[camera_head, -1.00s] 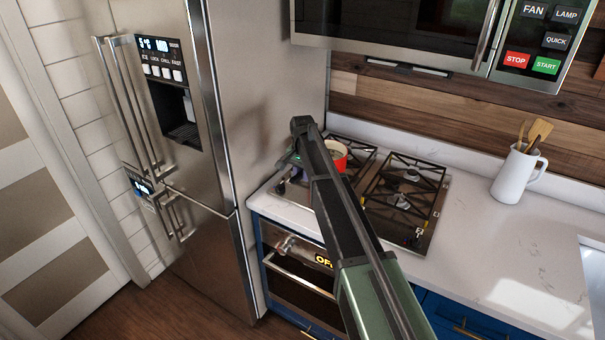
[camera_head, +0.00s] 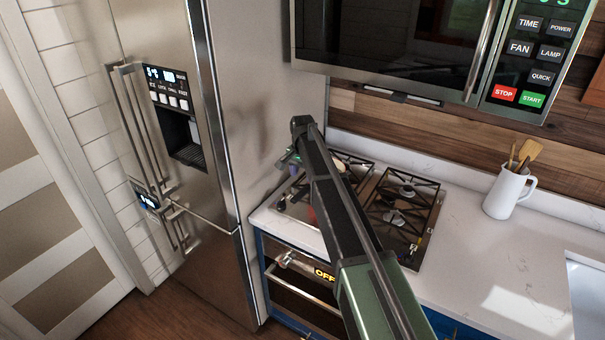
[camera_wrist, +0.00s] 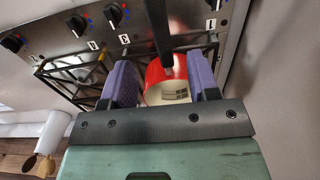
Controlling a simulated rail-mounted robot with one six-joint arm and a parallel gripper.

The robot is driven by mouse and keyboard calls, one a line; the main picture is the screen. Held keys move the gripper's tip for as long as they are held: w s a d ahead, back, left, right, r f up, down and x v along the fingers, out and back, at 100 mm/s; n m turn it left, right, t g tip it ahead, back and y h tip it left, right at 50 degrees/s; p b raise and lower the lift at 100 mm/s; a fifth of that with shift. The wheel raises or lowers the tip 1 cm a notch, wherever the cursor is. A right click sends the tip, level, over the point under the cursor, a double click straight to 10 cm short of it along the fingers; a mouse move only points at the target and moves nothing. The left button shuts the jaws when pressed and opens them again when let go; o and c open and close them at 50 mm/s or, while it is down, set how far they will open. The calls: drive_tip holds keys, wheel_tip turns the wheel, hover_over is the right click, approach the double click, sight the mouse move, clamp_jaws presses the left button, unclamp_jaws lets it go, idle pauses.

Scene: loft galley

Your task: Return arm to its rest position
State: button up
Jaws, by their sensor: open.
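My gripper (camera_wrist: 160,66) shows in the wrist view with its two purple fingers spread apart. A red pot with a pale inside (camera_wrist: 168,88) shows between and beyond the fingers, over the stove. A dark bar, perhaps its handle, crosses its rim; I cannot tell whether a finger touches the pot. In the head view my arm (camera_head: 338,205) reaches across the stove.
The gas stove (camera_head: 405,210) has black grates, with an oven below reading OFF. The steel fridge (camera_head: 190,210) stands close on the left. A microwave (camera_head: 395,45) hangs above. A white jug of wooden utensils (camera_head: 507,193) stands on the right counter (camera_head: 475,250), which is otherwise clear.

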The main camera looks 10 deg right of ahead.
drive_tip(key=s+f+n+b, duration=0.2)
drive_tip(key=s+f+b, duration=0.1)
drive_tip(key=s, duration=0.9)
drive_tip(key=s+f+n+b, duration=0.3)
drive_tip(key=s+b, duration=0.1)
drive_tip(key=s, duration=0.8)
drive_tip(key=s+f+n+b, duration=0.3)
drive_tip(key=s+f+b, duration=0.1)
drive_tip(key=s, duration=0.9)
drive_tip(key=shift+d+b, duration=0.25)
drive_tip(key=shift+b, duration=0.05)
